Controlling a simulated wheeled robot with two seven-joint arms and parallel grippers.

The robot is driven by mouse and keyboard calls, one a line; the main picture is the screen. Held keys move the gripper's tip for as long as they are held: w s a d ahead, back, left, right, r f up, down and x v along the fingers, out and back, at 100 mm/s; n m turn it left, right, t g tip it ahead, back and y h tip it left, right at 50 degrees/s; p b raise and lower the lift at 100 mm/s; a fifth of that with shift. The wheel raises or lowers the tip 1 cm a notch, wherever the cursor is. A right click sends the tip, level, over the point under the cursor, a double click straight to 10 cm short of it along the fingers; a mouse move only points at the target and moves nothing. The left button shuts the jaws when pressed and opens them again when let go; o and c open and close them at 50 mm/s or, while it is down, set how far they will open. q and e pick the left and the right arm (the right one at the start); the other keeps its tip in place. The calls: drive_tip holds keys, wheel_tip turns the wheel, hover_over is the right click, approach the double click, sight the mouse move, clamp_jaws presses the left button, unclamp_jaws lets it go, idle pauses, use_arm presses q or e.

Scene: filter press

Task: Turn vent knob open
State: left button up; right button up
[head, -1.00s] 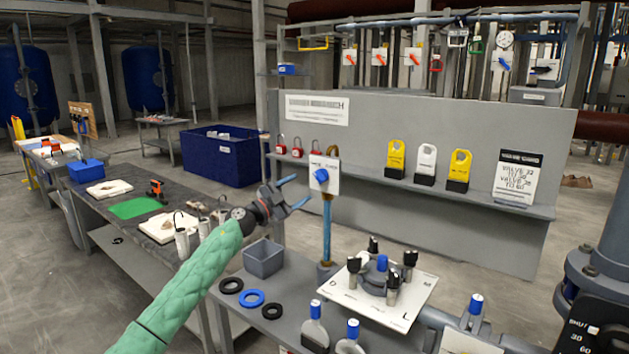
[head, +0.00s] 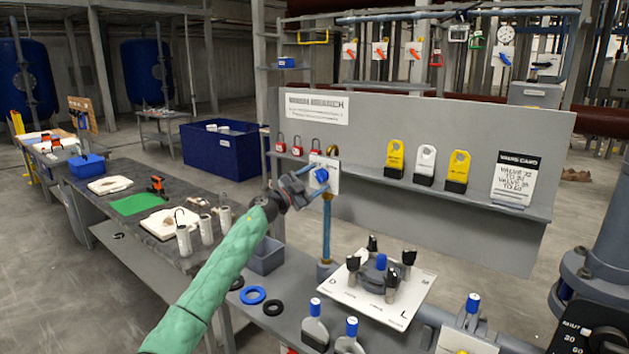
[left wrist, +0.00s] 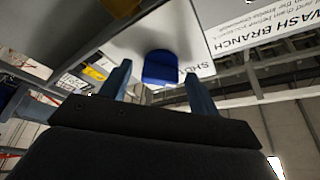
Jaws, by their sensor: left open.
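The blue vent knob (head: 321,175) sits on a white plate (head: 331,168) at the top of a thin blue pipe. In the left wrist view the knob (left wrist: 160,69) shows in front of the white plate, between and beyond the fingertips. My left gripper (head: 305,181) is open, right at the knob's near left side, and its fingers point toward the plate. In the left wrist view the left gripper (left wrist: 160,85) has one finger on each side of the knob. I cannot tell whether either finger touches it. My right gripper is not in view.
Below the knob are a grey bin (head: 265,256), a white plate with black clamp knobs (head: 378,285) and blue-capped bottles (head: 315,325). Behind it, a grey panel (head: 370,125) has a shelf with red padlocks (head: 297,146) and yellow and white tags (head: 426,163).

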use_arm(q)
drive_tip(key=c, duration=1)
